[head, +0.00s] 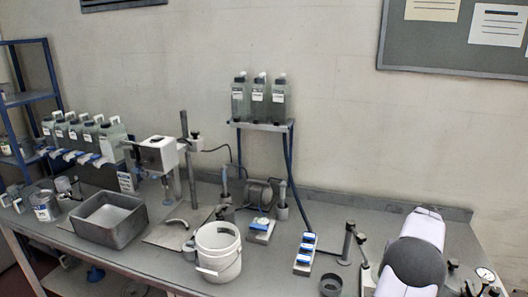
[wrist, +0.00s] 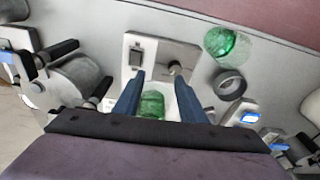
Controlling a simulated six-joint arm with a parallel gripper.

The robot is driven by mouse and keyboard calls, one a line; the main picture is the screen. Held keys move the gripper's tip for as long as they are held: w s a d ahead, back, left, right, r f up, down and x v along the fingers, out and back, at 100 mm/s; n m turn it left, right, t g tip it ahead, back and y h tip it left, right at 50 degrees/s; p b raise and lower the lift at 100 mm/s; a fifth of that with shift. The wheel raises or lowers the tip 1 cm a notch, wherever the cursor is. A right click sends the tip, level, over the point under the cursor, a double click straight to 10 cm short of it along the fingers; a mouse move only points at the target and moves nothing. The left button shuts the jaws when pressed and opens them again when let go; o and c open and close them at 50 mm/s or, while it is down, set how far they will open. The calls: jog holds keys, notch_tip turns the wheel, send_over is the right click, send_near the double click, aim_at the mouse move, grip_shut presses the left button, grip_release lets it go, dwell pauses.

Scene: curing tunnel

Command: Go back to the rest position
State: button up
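My gripper (wrist: 158,76) shows in the wrist view with its two blue fingers spread apart. It points down toward a pale plate (wrist: 199,54) that carries a small switch-like box and a dark post. A translucent green piece (wrist: 152,104) shows between the fingers, nearer the left one. A gap is visible between it and the right finger, and its lower part is hidden by the gripper body. In the head view my white and dark grey arm stands at the lower right, and my gripper is not visible there.
A second green translucent piece (wrist: 221,42) and a dark ring (wrist: 229,83) are on the bench to the right. A cylindrical machine (wrist: 78,80) with dark knobs stands close on the left. A white bucket (head: 219,252) and grey tub (head: 108,219) stand on the bench (head: 330,222).

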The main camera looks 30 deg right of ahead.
jog(key=w+a+r+n, duration=0.1)
jog(key=w+a, duration=0.2)
jog(key=a, duration=0.5)
jog(key=w+a+r+n, duration=0.15)
jog(key=w+a, duration=0.25)
jog(key=a, duration=0.5)
jog(key=w+a+n, duration=0.1)
jog(key=w+a, duration=0.2)
jog(key=a, duration=0.5)
jog(key=s+a+n, duration=0.1)
jog(key=s+a, duration=0.3)
jog(key=a, duration=0.4)
jog(key=s+a+f+n, duration=0.1)
jog(key=s+a, duration=0.3)
jog(key=a, duration=0.4)
jog(key=s+a+f+n+g, duration=0.1)
jog(key=s+a+n, duration=0.2)
jog(key=s+a, duration=0.2)
jog(key=a, duration=0.3)
jog(key=shift+a+f+y, duration=0.15)
jog(key=shift+a+y, duration=0.2)
jog(key=shift+y, duration=0.05)
jog(key=shift+f, duration=0.1)
notch_tip(320, 180, down, 17)
jog(key=b, duration=1.7)
jog(key=shift+f+b, duration=0.2)
jog(key=shift+b, duration=0.1)
jog(key=shift+o, duration=0.3)
